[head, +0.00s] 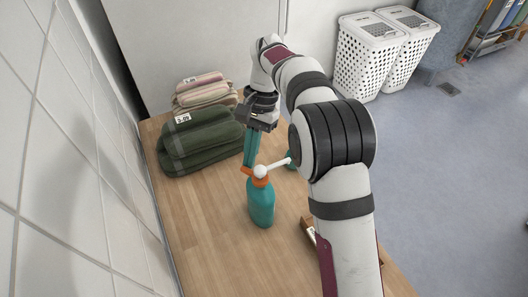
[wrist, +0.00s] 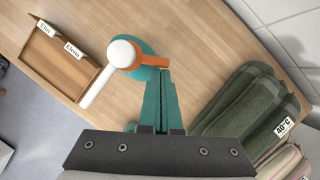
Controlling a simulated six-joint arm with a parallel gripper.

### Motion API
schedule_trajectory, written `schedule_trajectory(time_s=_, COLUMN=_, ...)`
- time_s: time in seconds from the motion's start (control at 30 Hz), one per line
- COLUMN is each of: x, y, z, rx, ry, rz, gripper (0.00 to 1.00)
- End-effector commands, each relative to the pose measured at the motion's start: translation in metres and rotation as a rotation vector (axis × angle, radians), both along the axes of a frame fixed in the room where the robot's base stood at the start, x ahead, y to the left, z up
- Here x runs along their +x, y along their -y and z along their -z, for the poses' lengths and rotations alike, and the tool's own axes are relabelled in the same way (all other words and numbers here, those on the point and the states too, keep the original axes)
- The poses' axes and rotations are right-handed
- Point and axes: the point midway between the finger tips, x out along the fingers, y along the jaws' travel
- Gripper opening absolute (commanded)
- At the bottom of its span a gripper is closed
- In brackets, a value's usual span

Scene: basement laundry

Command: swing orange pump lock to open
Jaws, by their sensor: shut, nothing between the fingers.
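A teal pump bottle (head: 262,206) stands upright on the wooden counter. Its white pump head (head: 260,171) has a spout pointing right in the head view. In the wrist view the white head (wrist: 122,53) and spout show from above. An orange lock lever (wrist: 153,60) sticks out from under the head, roughly opposite the spout; its end also shows in the head view (head: 246,171). My gripper (head: 249,164) points down with its teal fingers together and empty. In the wrist view the fingertips (wrist: 160,72) are right at the lever's outer end; I cannot tell whether they touch it.
Folded green towels (head: 200,140) with a tag lie behind and left of the bottle, beside lighter folded towels (head: 203,90). A wooden tray (wrist: 58,62) with name labels lies on the spout side. A tiled wall (head: 60,180) borders the counter. Bare counter surrounds the bottle's front.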

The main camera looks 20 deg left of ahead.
Motion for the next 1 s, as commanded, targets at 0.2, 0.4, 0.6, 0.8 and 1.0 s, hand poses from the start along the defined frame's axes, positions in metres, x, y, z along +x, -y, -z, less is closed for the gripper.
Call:
schedule_trajectory(time_s=0.2, x=-0.008, y=-0.007, z=0.000, rx=0.001, ry=0.001, rz=-0.203, gripper=0.00)
schedule_trajectory(time_s=0.4, x=-0.016, y=-0.011, z=0.000, rx=0.000, ry=0.000, rz=-0.373, gripper=0.00)
schedule_trajectory(time_s=0.6, x=-0.022, y=-0.013, z=0.000, rx=0.000, ry=0.001, rz=-0.500, gripper=0.00)
schedule_trajectory(time_s=0.8, x=-0.021, y=-0.013, z=0.000, rx=0.000, ry=0.001, rz=-0.495, gripper=0.00)
schedule_trajectory(time_s=1.0, x=-0.020, y=-0.007, z=0.000, rx=0.001, ry=0.001, rz=-0.491, gripper=0.00)
